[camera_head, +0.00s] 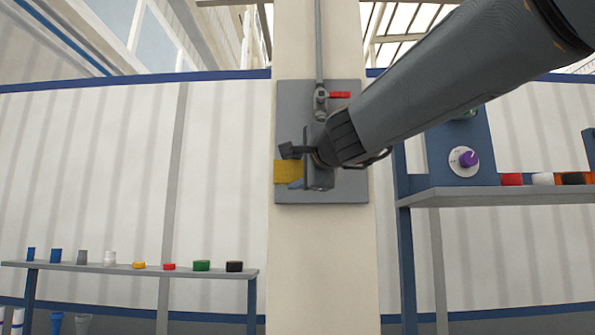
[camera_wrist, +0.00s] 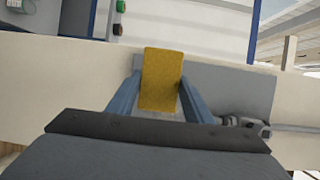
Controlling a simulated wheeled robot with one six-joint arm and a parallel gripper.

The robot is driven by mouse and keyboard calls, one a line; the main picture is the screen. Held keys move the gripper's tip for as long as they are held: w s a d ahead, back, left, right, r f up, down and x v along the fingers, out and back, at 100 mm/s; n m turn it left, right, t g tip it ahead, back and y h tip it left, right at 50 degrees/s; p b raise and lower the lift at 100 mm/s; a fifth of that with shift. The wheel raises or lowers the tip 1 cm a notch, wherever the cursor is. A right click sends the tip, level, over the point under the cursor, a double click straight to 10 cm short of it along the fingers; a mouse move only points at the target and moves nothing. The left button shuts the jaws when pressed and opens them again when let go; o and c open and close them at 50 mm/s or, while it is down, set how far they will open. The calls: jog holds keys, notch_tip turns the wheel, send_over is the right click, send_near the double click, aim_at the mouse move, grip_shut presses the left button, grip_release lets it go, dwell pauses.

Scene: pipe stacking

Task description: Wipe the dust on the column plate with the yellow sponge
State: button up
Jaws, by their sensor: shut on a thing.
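The yellow sponge (camera_head: 285,172) is held between the fingers of my gripper (camera_head: 294,168), in front of the left part of the grey column plate (camera_head: 345,187). In the wrist view the sponge (camera_wrist: 161,78) sits between the two blue-grey fingers of my gripper (camera_wrist: 160,97), and the plate (camera_wrist: 240,88) extends behind it to the right. I cannot tell whether the sponge touches the plate. My wrist and arm hide much of the plate's middle and right. No dust can be made out on the visible part.
A pipe with a red-handled valve (camera_head: 321,97) runs down the pale column (camera_head: 290,250) onto the plate's top. A low shelf (camera_head: 130,269) with several coloured caps stands left. A blue-framed shelf (camera_head: 500,195) with a purple-knobbed panel stands right.

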aim_at(298, 172)
jog(key=shift+s+r, duration=0.15)
jog(key=shift+r, duration=0.25)
jog(key=shift+w+d+b, duration=0.15)
jog(key=shift+w+b, duration=0.35)
jog(key=shift+w, duration=2.45)
jog(key=shift+w, duration=1)
jog(key=shift+d, duration=0.15)
jog(key=shift+s+d+b, duration=0.15)
jog(key=shift+d+b, duration=1.85)
jog(key=shift+d, duration=1.6)
jog(key=shift+s+d+b, duration=0.1)
jog(key=shift+d+b, duration=1.9)
jog(key=shift+d, duration=1.55)
